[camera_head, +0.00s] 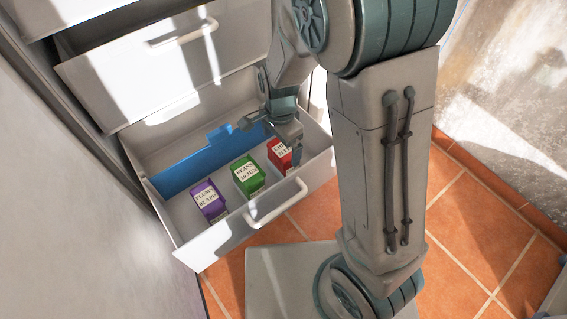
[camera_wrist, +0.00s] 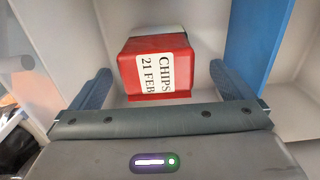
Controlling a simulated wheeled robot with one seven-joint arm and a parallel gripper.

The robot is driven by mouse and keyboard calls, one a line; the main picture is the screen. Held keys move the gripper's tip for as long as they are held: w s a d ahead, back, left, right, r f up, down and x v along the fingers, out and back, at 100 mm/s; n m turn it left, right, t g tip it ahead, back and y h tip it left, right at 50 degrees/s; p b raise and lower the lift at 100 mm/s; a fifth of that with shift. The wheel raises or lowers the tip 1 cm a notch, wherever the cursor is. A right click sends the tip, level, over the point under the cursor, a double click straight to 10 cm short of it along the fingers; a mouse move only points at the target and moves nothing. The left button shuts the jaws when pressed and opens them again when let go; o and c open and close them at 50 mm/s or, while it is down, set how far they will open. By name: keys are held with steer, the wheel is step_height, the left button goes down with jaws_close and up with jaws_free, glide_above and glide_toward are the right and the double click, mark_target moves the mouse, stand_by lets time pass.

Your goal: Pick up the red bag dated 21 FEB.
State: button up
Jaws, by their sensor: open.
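The red bag (camera_wrist: 158,55) is in the wrist view, its white label reading "CHIPS 21 FEB". In the head view the red bag (camera_head: 276,153) sits at the right end of the open lower drawer (camera_head: 185,222), partly hidden by my gripper. My gripper (camera_head: 292,152) is above and beside it. In the wrist view my gripper (camera_wrist: 162,90) is open, with one finger on each side of the bag. The fingers look apart from the bag, and nothing is held.
A green bag (camera_head: 248,180) labelled "BEANS" and a purple bag (camera_head: 207,203) stand left of the red one. A blue divider (camera_head: 190,157) runs behind them and shows close by the right finger in the wrist view. An upper drawer (camera_head: 150,75) overhangs the back.

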steer(key=shift+d+f+b, duration=0.15)
steer(key=shift+f+b, duration=0.8)
steer(key=shift+f, duration=0.75)
steer(key=shift+d+f+b, duration=0.15)
steer(key=shift+f+b, duration=0.8)
steer(key=shift+f, duration=0.7)
steer(key=shift+r, duration=0.1)
steer(key=c, duration=1.2)
